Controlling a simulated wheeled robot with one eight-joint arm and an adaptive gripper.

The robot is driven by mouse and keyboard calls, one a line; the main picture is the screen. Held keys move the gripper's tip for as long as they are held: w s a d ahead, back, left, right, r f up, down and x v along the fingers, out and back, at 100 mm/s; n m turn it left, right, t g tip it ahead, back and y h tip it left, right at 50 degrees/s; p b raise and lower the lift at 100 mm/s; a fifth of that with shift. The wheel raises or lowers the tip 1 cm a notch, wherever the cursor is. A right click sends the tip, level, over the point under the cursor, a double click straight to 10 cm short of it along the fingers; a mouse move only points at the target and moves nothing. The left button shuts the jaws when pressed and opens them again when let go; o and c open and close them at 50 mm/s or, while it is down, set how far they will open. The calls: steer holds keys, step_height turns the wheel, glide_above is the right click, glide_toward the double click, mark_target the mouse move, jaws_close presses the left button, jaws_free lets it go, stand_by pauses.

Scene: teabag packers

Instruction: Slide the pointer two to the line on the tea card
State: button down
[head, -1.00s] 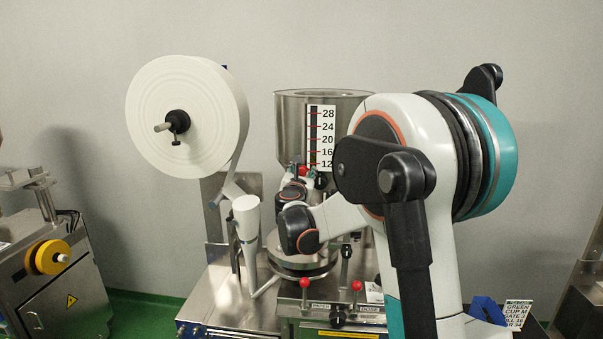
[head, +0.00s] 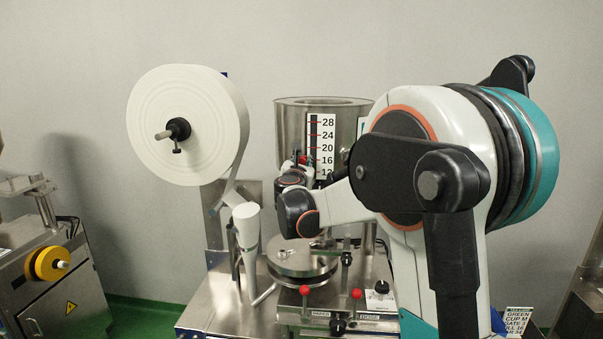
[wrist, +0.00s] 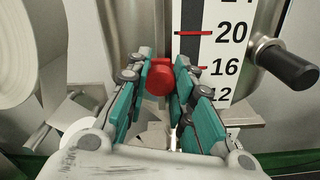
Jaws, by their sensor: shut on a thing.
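The pointer's red knob (wrist: 159,78) is between the teal fingers of my gripper (wrist: 159,85), which is shut on it. The scale (wrist: 214,50) on the steel hopper (head: 290,125) has a dark slot and red lines at its numbers. In the wrist view the knob shows beside the slot, close to the 16 line; the exact level is hard to tell. In the head view the knob (head: 303,160) is partly hidden by my gripper, around the height of 16. The tea card (head: 519,321) is at the lower right; "GREEN" and "GATE 3" show, and the fill line seems to read 16.
Two red-knobbed levers (head: 304,291) (head: 357,294) stand at the machine's front. A white paper roll (head: 185,125) and a white funnel (head: 246,222) are on the left. A black handle (wrist: 284,68) sticks out right of the scale.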

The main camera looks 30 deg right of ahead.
steer(key=c, duration=1.3)
jaws_free()
steer(key=shift+c, duration=0.2)
steer(key=v, duration=1.2)
steer(key=shift+f, duration=0.15)
